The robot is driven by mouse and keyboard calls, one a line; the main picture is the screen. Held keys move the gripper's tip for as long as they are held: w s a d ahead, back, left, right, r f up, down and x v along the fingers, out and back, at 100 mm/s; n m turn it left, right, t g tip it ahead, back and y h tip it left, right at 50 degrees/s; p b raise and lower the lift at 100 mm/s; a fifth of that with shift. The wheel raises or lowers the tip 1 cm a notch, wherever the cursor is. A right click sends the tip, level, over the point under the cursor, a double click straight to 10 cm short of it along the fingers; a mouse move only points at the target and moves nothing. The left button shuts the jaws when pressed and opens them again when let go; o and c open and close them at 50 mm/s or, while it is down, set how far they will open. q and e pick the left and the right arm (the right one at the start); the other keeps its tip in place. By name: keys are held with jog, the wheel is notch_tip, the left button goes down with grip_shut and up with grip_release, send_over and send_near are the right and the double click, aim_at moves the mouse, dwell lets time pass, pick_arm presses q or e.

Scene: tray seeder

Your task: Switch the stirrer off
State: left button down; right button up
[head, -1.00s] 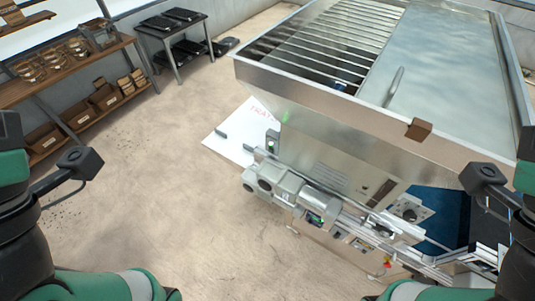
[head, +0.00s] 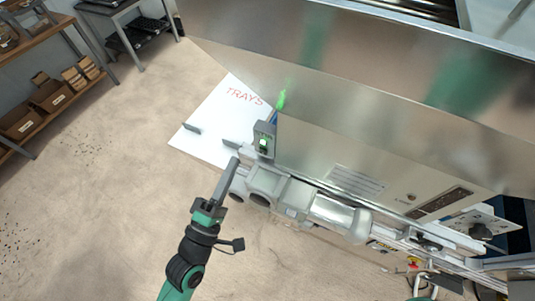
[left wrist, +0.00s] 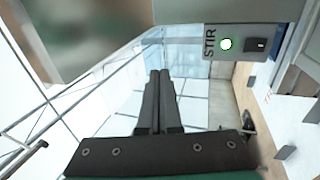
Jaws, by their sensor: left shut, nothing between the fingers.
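The stirrer switch box (head: 264,139) is a small grey box on the near left corner of the steel machine, with a lit green lamp. My right gripper is out of view.
The steel hopper (head: 350,75) overhangs the box from behind. Grey cylindrical machine parts (head: 300,200) lie just right of my left gripper. A white TRAYS sheet (head: 215,130) lies on the floor behind. The floor at left is clear; shelves (head: 45,125) stand far left.

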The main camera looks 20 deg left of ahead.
pick_arm(q)
jog(key=s+f+g+b, duration=0.2)
jog(key=s+f+b, duration=0.15)
jog(key=f, duration=1.05)
jog(key=p, duration=0.2)
send_near(262, 151)
jog(key=shift+w+r, duration=0.4)
jog(key=shift+w, duration=0.05)
jog(key=w, duration=0.4)
jog(key=w+b, duration=0.1)
jog(key=w, duration=0.1)
jog(key=shift+d+r, duration=0.2)
jog(key=shift+d, duration=0.05)
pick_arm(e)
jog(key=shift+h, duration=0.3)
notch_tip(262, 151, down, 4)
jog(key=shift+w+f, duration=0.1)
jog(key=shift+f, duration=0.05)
